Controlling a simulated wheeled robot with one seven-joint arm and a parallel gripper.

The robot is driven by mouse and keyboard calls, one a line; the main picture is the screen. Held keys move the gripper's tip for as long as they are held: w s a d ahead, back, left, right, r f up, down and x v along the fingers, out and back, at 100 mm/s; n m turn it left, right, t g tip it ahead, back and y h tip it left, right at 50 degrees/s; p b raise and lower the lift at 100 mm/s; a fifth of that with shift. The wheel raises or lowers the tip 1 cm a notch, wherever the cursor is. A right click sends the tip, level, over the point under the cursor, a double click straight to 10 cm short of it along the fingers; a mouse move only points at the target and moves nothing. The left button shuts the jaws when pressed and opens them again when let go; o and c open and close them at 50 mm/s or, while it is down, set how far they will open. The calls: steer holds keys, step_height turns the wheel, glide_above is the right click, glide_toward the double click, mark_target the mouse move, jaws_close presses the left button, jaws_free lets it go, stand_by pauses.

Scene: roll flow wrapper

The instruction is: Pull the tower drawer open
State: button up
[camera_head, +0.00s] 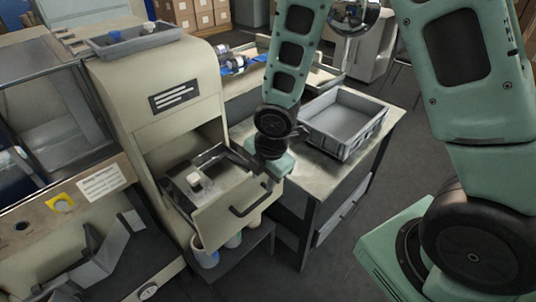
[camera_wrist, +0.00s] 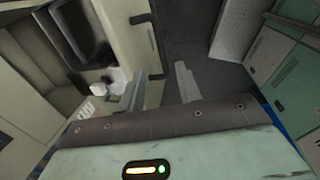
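The tower (camera_head: 165,85) is a tall beige cabinet with a dark label. Its drawer (camera_head: 228,208) stands out from the recess, open, with its inside showing. A dark bar handle (camera_head: 250,202) is on the drawer front. My gripper (camera_wrist: 161,87) is over the drawer's front right corner, close to the handle. In the wrist view its two fingers are spread apart, with the drawer front (camera_wrist: 124,38) beside and beyond them. The handle's dark end also shows there (camera_wrist: 140,18). I cannot tell whether the fingers touch the handle; they are hidden in the head view.
A white-topped item (camera_head: 194,181) is in the drawer. A grey tray (camera_head: 344,118) lies on the workbench (camera_head: 312,160) at the right, near my arm. White tubs (camera_head: 205,254) stand below the drawer. A glass-sided machine (camera_head: 50,120) is at the left.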

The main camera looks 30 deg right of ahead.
step_height(320, 180, up, 8)
steer(key=s+p, duration=0.1)
steer(key=p, duration=0.1)
steer(key=shift+s+d, duration=0.2)
steer(key=shift+d, duration=0.05)
steer(key=s+a+r+m+g, duration=0.1)
steer(key=s+a+r+m, duration=0.3)
steer(key=s+m, duration=0.3)
steer(key=s+a+r+m+g, duration=0.1)
steer(key=s+a+r+m, duration=0.3)
steer(key=s+m, duration=0.3)
steer(key=s+r, duration=0.1)
steer(key=s, duration=0.1)
steer(key=shift+s+r, duration=0.35)
steer(key=shift+s, duration=0.05)
